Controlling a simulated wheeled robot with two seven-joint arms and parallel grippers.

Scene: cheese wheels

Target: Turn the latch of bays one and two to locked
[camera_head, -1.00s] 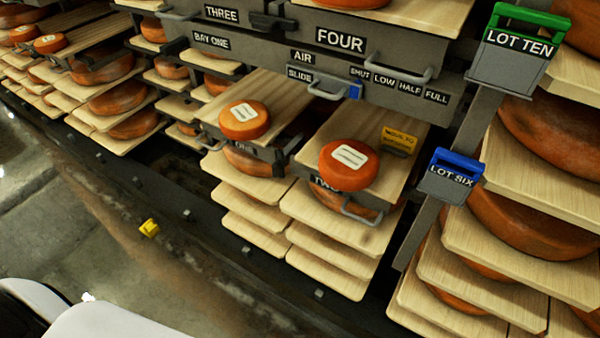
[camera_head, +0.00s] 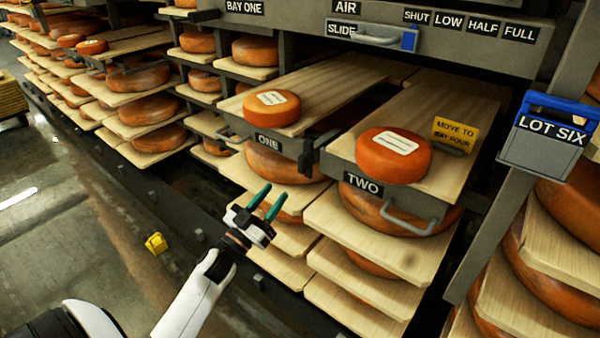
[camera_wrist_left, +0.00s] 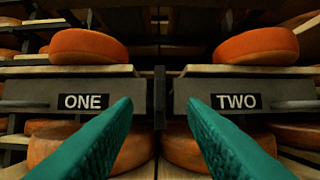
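Bay one's drawer, labelled ONE (camera_head: 268,140), and bay two's drawer, labelled TWO (camera_head: 362,184), stand side by side, each with an orange cheese on its board. A dark latch-like piece (camera_head: 316,152) sits in the gap between their fronts. In the left wrist view a dark upright bar (camera_wrist_left: 159,97) shows between the two labels; I cannot tell its locked or unlocked position. My left gripper (camera_head: 268,203) is open and empty, in front of and below the gap. Its teal fingers (camera_wrist_left: 160,112) point at the gap and appear apart from it. My right gripper is not in view.
A yellow MOVE TO BAY FOUR tag (camera_head: 455,132) stands on board two. Grey handles (camera_head: 410,222) stick out from the drawer fronts. An AIR slide (camera_head: 375,36) is above. A yellow block (camera_head: 156,243) lies lower left.

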